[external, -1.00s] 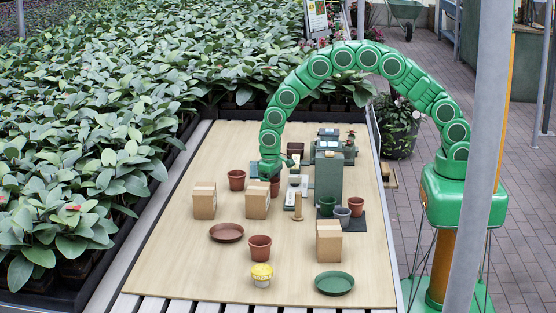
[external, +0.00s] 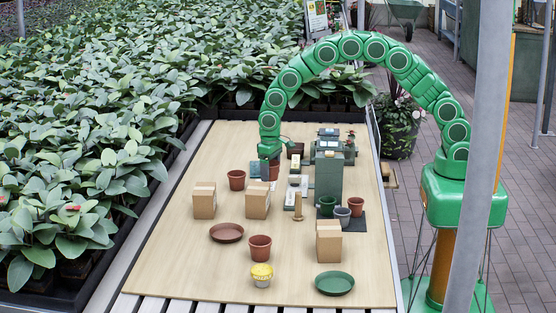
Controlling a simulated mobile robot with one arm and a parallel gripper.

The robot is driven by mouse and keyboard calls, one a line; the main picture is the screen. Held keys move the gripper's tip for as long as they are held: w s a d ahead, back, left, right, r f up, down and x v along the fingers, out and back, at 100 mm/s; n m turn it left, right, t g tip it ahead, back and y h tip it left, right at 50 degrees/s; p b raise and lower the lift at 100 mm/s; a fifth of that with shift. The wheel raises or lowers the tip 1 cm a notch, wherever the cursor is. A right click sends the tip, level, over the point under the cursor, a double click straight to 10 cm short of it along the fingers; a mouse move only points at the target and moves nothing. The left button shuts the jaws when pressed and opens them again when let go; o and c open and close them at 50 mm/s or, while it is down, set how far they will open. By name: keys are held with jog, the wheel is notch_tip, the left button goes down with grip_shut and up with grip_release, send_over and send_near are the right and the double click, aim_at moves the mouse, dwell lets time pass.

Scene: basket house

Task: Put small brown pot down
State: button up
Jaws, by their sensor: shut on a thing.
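My gripper (external: 269,160) is at the far left part of the table, at the end of the green arm. It is shut on a small brown pot (external: 273,172), which shows just below the jaws and is partly hidden by them. Whether the pot's base touches the table or hangs a little above it is too small to tell.
A reddish pot (external: 237,180) stands to the left, with cardboard boxes (external: 257,201) (external: 204,201) in front. A grey-green machine (external: 329,172) stands to the right. A brown saucer (external: 226,232), another pot (external: 260,248) and a green saucer (external: 334,283) are nearer. Bare tabletop (external: 225,145) lies far left.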

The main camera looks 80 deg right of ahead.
jog(key=r, duration=0.1)
jog(key=a+r, duration=0.1)
jog(key=r, duration=0.1)
jog(key=shift+a+r, duration=0.3)
jog(key=shift+r, duration=0.05)
jog(key=s+a+r+n, duration=0.2)
jog(key=a+r, duration=0.1)
jog(key=a, duration=0.9)
jog(key=s+a+r+n, duration=0.3)
jog(key=a, duration=0.9)
send_near(227, 233)
jog(key=shift+s+a+f, duration=0.15)
jog(key=shift+s+a, duration=0.05)
jog(key=shift+s, duration=0.35)
jog(key=shift+s+a+f, duration=0.15)
jog(key=shift+s+a, duration=0.1)
jog(key=shift+s, duration=0.3)
jog(key=shift+s+a+f, duration=0.15)
jog(key=shift+s+a, duration=0.05)
jog(key=shift+s, duration=0.35)
jog(key=shift+f, duration=1.5)
jog(key=shift+f, duration=0.35)
